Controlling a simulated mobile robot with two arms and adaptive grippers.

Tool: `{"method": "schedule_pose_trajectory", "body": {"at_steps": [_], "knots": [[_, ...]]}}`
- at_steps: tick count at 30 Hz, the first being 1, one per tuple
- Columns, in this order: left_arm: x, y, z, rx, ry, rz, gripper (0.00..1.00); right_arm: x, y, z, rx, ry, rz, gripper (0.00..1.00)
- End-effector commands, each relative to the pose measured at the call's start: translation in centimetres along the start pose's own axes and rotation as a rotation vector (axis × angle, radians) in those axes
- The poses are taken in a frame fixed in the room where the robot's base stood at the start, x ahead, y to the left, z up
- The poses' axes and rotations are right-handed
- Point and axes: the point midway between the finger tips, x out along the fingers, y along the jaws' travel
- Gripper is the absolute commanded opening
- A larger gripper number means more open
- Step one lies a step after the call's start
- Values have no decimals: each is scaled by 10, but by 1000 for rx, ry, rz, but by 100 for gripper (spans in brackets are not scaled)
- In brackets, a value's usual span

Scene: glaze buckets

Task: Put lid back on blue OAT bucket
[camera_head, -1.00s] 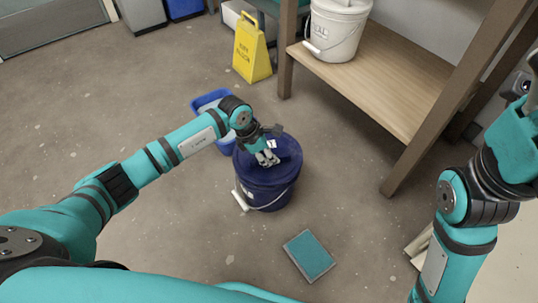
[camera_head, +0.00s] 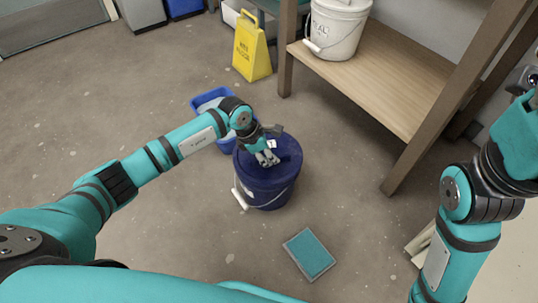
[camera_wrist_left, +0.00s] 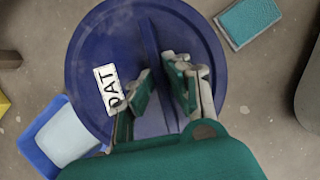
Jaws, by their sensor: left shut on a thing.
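The blue bucket (camera_head: 268,192) stands upright on the floor at the middle of the head view, its white handle hanging down at the left. The dark blue lid (camera_head: 288,152) lies over its top; I cannot tell whether it is fully seated. In the left wrist view the lid (camera_wrist_left: 100,45) is a round disc with a raised bar across it and a white OAT label (camera_wrist_left: 109,88). My left gripper (camera_head: 267,159) is over the lid's middle, its fingers (camera_wrist_left: 160,75) shut on the bar from either side. The bucket's body is hidden under the lid there. My right gripper is out of view.
A blue tub (camera_head: 212,100) stands close behind the bucket at left. A teal-topped pad (camera_head: 309,254) lies on the floor in front. A yellow wet-floor sign (camera_head: 252,48) and a wooden shelf (camera_head: 375,82) with a white bucket (camera_head: 337,27) stand behind. Floor at left is clear.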

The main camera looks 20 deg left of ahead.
Motion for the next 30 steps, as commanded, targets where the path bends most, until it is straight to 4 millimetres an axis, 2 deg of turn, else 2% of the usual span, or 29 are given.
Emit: {"method": "schedule_pose_trajectory", "body": {"at_steps": [29, 30], "knots": [[2, 0, -1, 0, -1, 0, 0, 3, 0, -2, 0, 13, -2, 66], [2, 0, -1, 0, -1, 0, 17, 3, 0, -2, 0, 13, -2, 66]]}}
